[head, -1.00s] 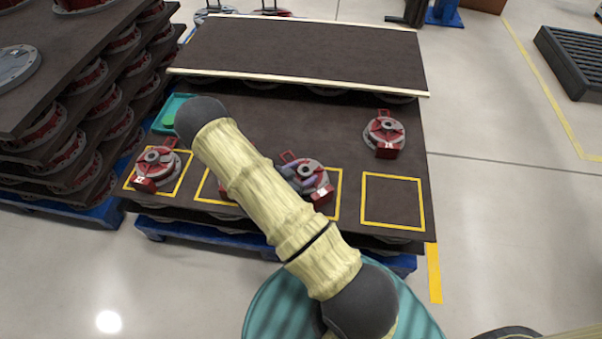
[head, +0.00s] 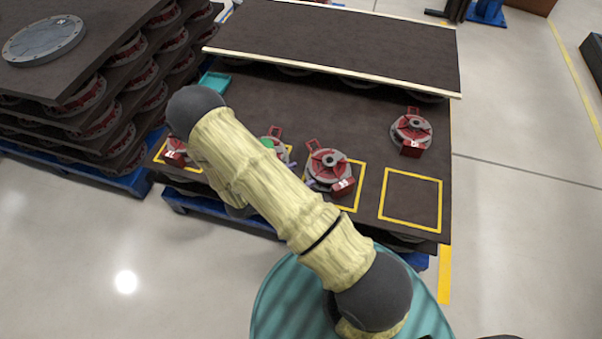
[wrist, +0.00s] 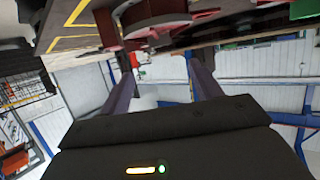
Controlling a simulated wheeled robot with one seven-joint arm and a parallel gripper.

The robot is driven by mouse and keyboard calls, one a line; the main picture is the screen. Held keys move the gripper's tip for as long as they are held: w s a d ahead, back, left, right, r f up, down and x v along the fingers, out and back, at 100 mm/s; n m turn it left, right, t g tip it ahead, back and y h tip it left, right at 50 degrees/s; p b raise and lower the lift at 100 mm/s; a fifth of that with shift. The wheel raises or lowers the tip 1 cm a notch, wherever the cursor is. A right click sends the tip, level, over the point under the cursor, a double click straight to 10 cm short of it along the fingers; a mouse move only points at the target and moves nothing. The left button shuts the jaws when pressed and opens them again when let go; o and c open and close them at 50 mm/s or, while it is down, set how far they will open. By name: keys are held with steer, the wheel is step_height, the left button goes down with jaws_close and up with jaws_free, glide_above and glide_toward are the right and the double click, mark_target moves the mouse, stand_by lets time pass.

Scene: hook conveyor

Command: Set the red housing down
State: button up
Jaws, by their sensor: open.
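A red and grey housing (head: 328,168) with a white number label sits on the dark board in a yellow square. Purple finger parts of my gripper show at its left side; my arm hides most of the gripper. In the wrist view my gripper (wrist: 158,54) has its two fingers apart, with red and grey housing parts (wrist: 150,17) just beyond the tips. I cannot tell whether they touch. Another housing (head: 277,150) is partly hidden behind my arm, with a green patch at it. More housings stand at the left (head: 176,152) and back right (head: 411,131).
An empty yellow square (head: 382,205) lies at the board's front right. A raised dark shelf (head: 340,45) with pale edges covers the back. A teal tray (head: 215,82) lies at the back left. A tall stack of layered boards (head: 100,75) stands at the left.

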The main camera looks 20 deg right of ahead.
stand_by(0.3)
steer(key=w+a+r+n+t+y, duration=0.1)
steer(key=w+a+r+n+y, duration=0.15)
steer(key=r+y, duration=0.35)
steer(key=w+a+r+n+y, duration=0.2)
steer(key=a+r+n+y, duration=0.1)
steer(key=r+y, duration=0.25)
steer(key=s+d+r+n+g, duration=0.2)
steer(key=s+r+n, duration=0.2)
steer(key=s, duration=0.3)
steer(key=s+d+r+n+g+y, duration=0.1)
steer(key=s+d+r+n, duration=0.1)
steer(key=s+r, duration=0.5)
steer(key=shift+s+d+n+g, duration=0.4)
steer(key=shift+s+n, duration=0.2)
steer(key=shift+n, duration=0.25)
